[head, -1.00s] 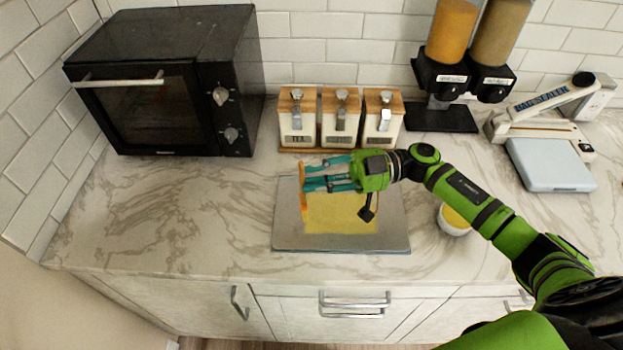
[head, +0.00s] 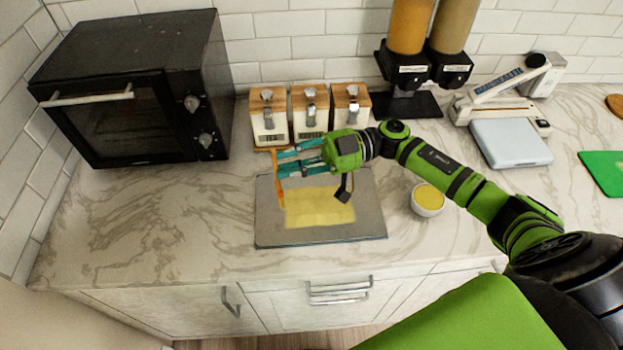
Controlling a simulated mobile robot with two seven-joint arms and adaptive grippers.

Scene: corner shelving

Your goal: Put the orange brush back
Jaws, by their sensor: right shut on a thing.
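My right gripper (head: 283,163) is shut on the orange brush (head: 278,182) and holds it upright. The brush's lower end appears over the left part of a grey board (head: 368,222); I cannot tell whether it touches. A yellow patch (head: 320,207) covers the middle of the board. A small white bowl with yellow contents (head: 428,200) stands to the right of the board, below my right forearm. My left gripper is not in view.
A black oven (head: 130,85) stands at the left. Lidded canisters (head: 310,122) stand behind the board. Dispensers (head: 405,75), a bag sealer (head: 508,125) and a green board (head: 605,172) are to the right. The marble counter (head: 160,220) is clear at the front left.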

